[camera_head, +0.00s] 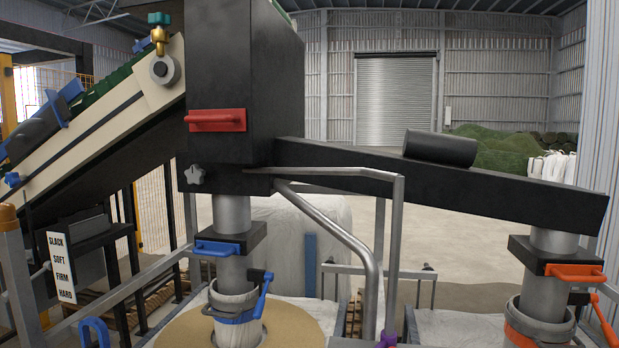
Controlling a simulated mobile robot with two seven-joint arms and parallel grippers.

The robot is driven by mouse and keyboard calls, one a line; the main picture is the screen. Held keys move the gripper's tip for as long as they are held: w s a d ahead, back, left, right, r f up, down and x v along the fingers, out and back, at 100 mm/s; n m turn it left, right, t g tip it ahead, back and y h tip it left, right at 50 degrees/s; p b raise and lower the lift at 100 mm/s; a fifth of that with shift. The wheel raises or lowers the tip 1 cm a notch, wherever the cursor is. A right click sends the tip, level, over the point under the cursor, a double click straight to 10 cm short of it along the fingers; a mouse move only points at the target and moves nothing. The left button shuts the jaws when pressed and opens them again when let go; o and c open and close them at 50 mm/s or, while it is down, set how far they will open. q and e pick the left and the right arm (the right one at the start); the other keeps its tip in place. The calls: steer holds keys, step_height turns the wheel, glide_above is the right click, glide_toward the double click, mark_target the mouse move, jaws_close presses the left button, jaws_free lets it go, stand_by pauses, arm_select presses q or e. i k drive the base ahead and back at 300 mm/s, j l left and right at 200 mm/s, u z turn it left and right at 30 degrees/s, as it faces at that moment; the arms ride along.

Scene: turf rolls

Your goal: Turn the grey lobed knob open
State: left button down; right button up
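The grey lobed knob (196,175) is on the front of the black housing (222,150), near its lower left corner. It sits below the red handle (216,120) and above the left grey spout pipe (231,213). It looks like a small star shape, and nothing covers it. Its turned position cannot be told from this view. Neither of my grippers shows in the head view, and nothing touches the knob.
A grey bent rail (345,235) rises in front, right of the knob. A pale sloping conveyor (100,118) stands at the left. A black beam (450,187) slopes right to a second spout with an orange handle (574,271). A blue handle (216,247) is below the knob.

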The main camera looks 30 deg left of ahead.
mark_target(195, 175)
steer(key=u, duration=1.5)
steer(key=i+j, duration=0.1)
steer(key=j, duration=0.2)
steer(key=i+j, duration=0.1)
steer(key=j, duration=0.15)
steer(key=i+j+u, duration=0.1)
steer(key=i+j, duration=0.05)
steer(key=j, duration=0.15)
